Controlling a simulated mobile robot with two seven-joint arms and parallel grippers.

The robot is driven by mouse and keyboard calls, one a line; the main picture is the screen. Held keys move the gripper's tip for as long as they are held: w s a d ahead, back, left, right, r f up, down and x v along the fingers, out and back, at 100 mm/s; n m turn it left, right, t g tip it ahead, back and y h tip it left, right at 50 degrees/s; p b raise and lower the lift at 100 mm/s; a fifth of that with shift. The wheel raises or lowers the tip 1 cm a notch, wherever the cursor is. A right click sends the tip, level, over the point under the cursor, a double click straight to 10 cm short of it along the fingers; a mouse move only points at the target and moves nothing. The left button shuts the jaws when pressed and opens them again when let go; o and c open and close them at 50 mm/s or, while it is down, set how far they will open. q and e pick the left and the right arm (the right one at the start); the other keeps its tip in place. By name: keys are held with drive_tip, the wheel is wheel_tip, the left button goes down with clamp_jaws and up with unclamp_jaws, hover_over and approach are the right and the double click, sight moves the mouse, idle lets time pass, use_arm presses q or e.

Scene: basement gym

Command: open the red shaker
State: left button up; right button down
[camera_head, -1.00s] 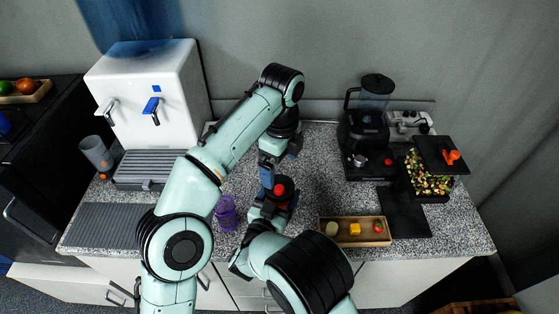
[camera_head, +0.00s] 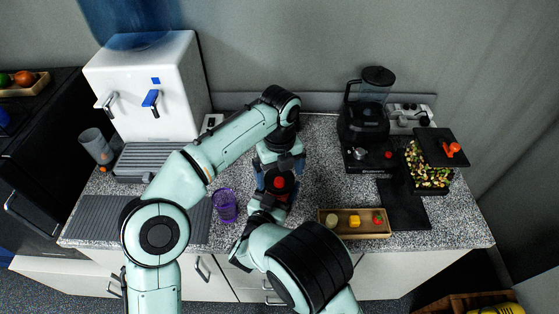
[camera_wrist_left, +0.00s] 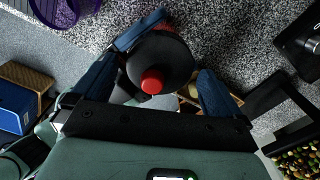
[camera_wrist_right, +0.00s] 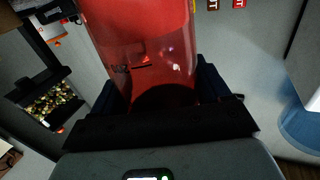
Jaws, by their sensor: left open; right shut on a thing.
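The red shaker stands on the counter in the middle of the head view, mostly hidden by my grippers. Its dark lid (camera_head: 284,182) with a red knob shows there. In the left wrist view the black lid (camera_wrist_left: 163,58) and red knob lie between my left fingers. My left gripper (camera_head: 279,163) is open, pointing down around the lid from above. My right gripper (camera_head: 268,205) is shut on the shaker's clear red body (camera_wrist_right: 145,45), which fills the space between its fingers in the right wrist view.
A purple cup (camera_head: 225,205) stands left of the shaker. A wooden tray (camera_head: 350,234) with food pieces lies to the right. A black blender (camera_head: 366,125), a container of chopped food (camera_head: 425,168) and a white water dispenser (camera_head: 145,85) stand further off.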

use_arm(q)
drive_tip(key=shift+f, duration=0.7)
